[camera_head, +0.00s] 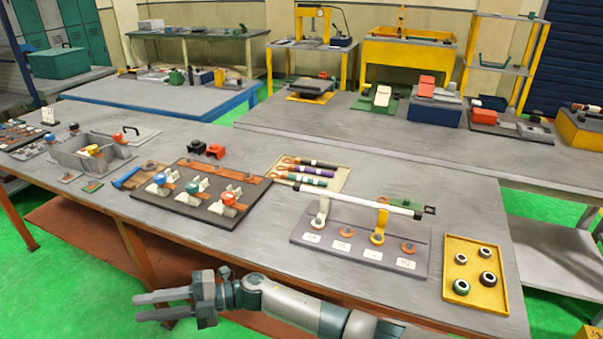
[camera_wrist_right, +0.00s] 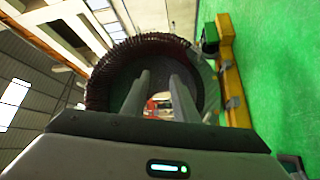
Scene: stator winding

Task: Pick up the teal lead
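Several short leads with copper-coloured ring ends lie side by side on a tan mat (camera_head: 338,184) near the middle of the table. My right gripper (camera_head: 136,308) is open and empty, off the table's front edge, well left of and nearer than the mat. In the right wrist view its two fingers (camera_wrist_right: 160,95) stand apart with nothing between them. My left gripper is out of view.
A white bar on posts (camera_head: 365,204) stands over a grey plate in front of the mat. A yellow tray (camera_head: 476,303) with several rings is at right, a dark clamp board (camera_head: 237,173) at left. A large dark ridged ring (camera_wrist_right: 140,48) shows behind the fingers in the wrist view.

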